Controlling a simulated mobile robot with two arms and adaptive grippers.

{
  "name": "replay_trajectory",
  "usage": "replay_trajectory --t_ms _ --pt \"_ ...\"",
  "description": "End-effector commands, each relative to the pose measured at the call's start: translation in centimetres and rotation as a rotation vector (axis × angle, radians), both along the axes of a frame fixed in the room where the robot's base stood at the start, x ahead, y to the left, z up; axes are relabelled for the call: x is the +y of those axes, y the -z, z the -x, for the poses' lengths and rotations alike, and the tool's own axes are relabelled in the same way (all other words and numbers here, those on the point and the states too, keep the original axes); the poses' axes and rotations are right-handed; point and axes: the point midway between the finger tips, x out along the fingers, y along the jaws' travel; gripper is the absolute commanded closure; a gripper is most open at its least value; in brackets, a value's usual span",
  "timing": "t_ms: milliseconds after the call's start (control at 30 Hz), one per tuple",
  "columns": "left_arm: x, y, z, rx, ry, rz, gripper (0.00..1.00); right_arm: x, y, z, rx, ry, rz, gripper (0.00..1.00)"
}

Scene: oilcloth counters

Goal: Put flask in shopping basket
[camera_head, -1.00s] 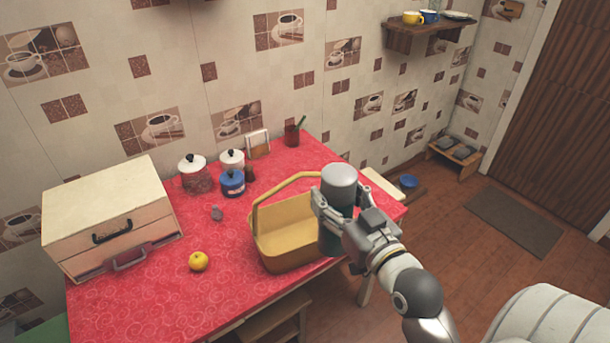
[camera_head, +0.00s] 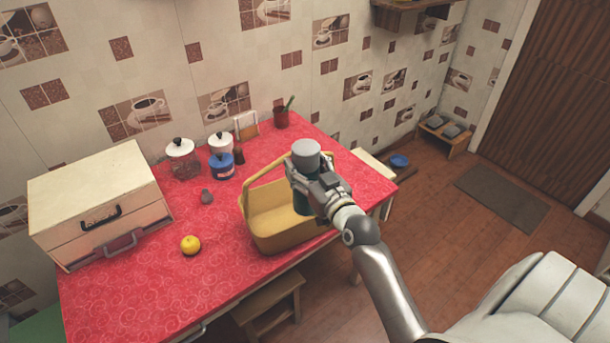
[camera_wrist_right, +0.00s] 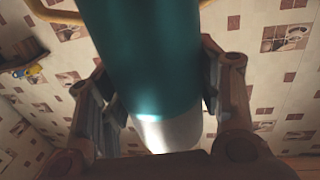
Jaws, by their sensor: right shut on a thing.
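The flask (camera_head: 306,152) has a grey cap and a dark teal body. My right gripper (camera_head: 312,180) is shut on it and holds it upright over the right part of the yellow shopping basket (camera_head: 283,236). The basket stands on the red table with its handle raised. In the right wrist view the teal flask (camera_wrist_right: 145,60) sits between both fingers of my right gripper (camera_wrist_right: 155,100). In the head view the gripper hides much of the flask, so I cannot tell how far its lower end is inside the basket. My left gripper is not in view.
On the red oilcloth table (camera_head: 130,300) are a yellow fruit (camera_head: 190,245), a wooden box with drawers (camera_head: 95,205), a blue pot (camera_head: 221,167), white-lidded jars and a dark red cup (camera_head: 281,119). A stool (camera_head: 270,300) stands at the table's front. The table in front of the fruit is clear.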

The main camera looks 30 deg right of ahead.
Motion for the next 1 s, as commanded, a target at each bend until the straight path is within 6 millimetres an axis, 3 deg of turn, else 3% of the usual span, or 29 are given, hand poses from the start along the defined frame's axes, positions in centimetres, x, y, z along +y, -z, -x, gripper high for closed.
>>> replay_trajectory --t_ms 133,400,900,933,1000 --pt "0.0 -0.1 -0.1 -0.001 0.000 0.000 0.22 -0.2 0.3 -0.5 -0.007 0.001 0.002 1.00" --pt "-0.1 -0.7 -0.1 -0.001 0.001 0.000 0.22 -0.3 3.3 -0.7 -0.005 0.002 0.002 1.00" --pt "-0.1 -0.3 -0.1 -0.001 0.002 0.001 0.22 -0.2 4.3 -0.7 -0.007 0.002 0.003 1.00" --pt "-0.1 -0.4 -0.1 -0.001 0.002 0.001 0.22 -0.2 4.4 -0.6 0.000 0.001 0.001 0.37" --pt "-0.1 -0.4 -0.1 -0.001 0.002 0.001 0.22 -0.2 4.4 -0.6 0.000 0.001 0.001 0.28"
